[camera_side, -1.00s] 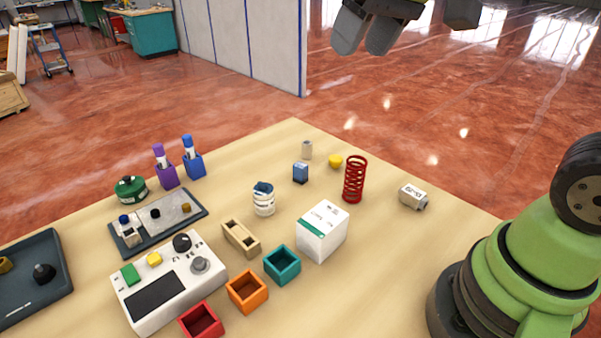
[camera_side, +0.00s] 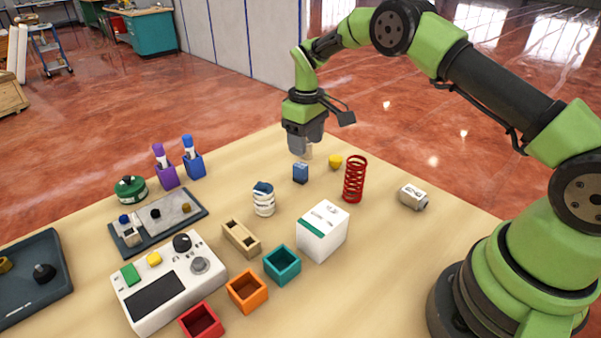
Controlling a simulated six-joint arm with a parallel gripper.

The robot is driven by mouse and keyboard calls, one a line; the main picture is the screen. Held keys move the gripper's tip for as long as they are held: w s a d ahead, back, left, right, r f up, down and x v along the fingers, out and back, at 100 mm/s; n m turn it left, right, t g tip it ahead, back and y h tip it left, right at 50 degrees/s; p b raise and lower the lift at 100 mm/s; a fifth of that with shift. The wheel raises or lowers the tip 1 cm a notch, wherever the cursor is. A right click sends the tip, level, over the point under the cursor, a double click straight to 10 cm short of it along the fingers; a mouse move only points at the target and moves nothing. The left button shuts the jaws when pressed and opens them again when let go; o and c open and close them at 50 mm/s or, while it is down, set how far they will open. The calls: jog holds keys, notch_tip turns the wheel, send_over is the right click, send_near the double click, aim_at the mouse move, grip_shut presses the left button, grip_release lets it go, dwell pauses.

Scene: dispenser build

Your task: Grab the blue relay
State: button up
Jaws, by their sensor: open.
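The blue relay (camera_side: 300,174) is a small dark blue block with a lighter top. It stands upright on the wooden table, left of the yellow knob and the red spring. My gripper (camera_side: 301,154) points down just above and behind the relay in the picture, with its fingertips close to the relay's top. The jaws are open with nothing held. Whether the fingers are directly over the relay or behind it, I cannot tell.
A beige cylinder (camera_side: 308,152), partly hidden by my gripper, and a yellow knob (camera_side: 335,162) stand close by. Bare table surrounds the relay's front.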

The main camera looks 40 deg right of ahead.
aim_at(303, 166)
jog(key=f, duration=0.7)
jog(key=shift+w+a, duration=0.2)
jog(key=shift+a, duration=0.05)
jog(key=c, duration=1)
